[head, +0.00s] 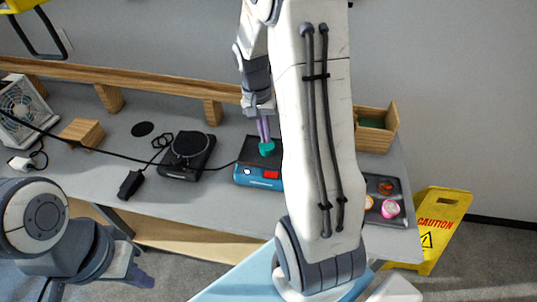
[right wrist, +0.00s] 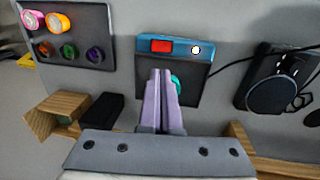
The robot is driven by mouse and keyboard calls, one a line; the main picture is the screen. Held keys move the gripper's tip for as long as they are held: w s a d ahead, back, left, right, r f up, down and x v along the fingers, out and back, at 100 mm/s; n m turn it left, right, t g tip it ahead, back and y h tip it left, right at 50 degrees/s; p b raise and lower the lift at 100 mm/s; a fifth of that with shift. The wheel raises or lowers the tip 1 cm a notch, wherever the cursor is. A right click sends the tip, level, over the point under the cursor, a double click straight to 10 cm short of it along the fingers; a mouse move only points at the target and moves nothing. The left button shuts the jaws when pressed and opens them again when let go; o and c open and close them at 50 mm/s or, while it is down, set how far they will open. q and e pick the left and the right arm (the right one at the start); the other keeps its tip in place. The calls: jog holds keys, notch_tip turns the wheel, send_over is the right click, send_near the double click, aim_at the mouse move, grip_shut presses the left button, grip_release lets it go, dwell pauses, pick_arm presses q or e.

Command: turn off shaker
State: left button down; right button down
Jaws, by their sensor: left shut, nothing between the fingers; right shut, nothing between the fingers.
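The shaker appears to be the dark box with a blue front panel (head: 243,175) on the grey table; it also shows in the right wrist view (right wrist: 143,47). Its front has a red switch (right wrist: 161,46) and a white round knob (right wrist: 196,50). A teal round part (head: 266,149) sits on its top, partly hidden by the fingers in the right wrist view. My right gripper (right wrist: 161,72) is shut and empty, its fingertips over the shaker's top, near the teal part. Contact cannot be told. My left gripper (head: 142,278) is shut and empty, low in front of the table.
A black device with a round plate (head: 189,145) stands left of the shaker, with cables across the table. A tray (right wrist: 88,12) holds several coloured jars. A wooden box (head: 391,130) stands at the back right. A yellow caution sign (head: 437,225) is beyond the table's right end.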

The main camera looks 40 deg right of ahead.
aim_at(275, 174)
pick_arm(q)
notch_tip(275, 174, down, 3)
jog(key=shift+f+b, duration=0.1)
jog(key=shift+b, duration=0.85)
pick_arm(e)
jog(key=shift+s+d, duration=0.3)
jog(key=f, duration=0.4)
jog(key=s+f, duration=0.1)
jog(key=f, duration=0.4)
jog(key=d+f+p, duration=0.1)
jog(key=f, duration=0.3)
jog(key=shift+s+f, duration=0.2)
jog(key=shift+f, duration=0.25)
pick_arm(q)
jog(key=shift+r, duration=0.6)
